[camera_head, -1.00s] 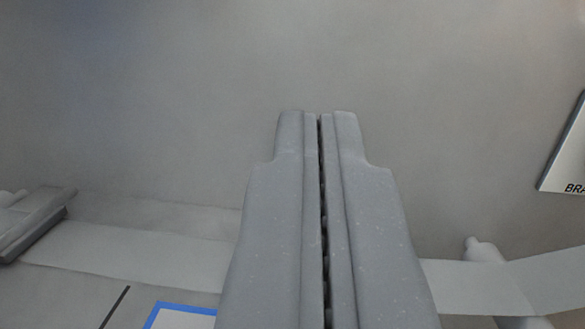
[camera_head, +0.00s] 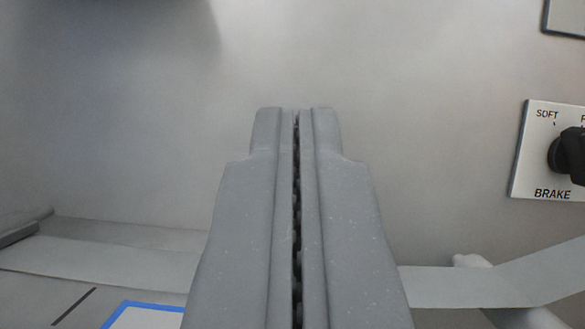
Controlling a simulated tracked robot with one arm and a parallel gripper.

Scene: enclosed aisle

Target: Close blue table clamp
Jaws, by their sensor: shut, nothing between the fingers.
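My gripper (camera_head: 297,112) fills the middle of the head view, pointing away toward a plain grey wall. Its two grey fingers are shut together with nothing between them. A blue-edged white panel (camera_head: 146,316) shows in part at the bottom left, partly hidden behind my gripper. I cannot tell whether it belongs to the clamp. No blue table clamp can be made out in this view.
A white plate marked BRAKE and SOFT (camera_head: 533,165) with a black knob (camera_head: 572,153) is on the wall at the right. Another plate's corner (camera_head: 570,15) shows above it. A pale ledge (camera_head: 110,262) runs along the wall's foot at left, and a pale strip (camera_head: 470,286) at lower right.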

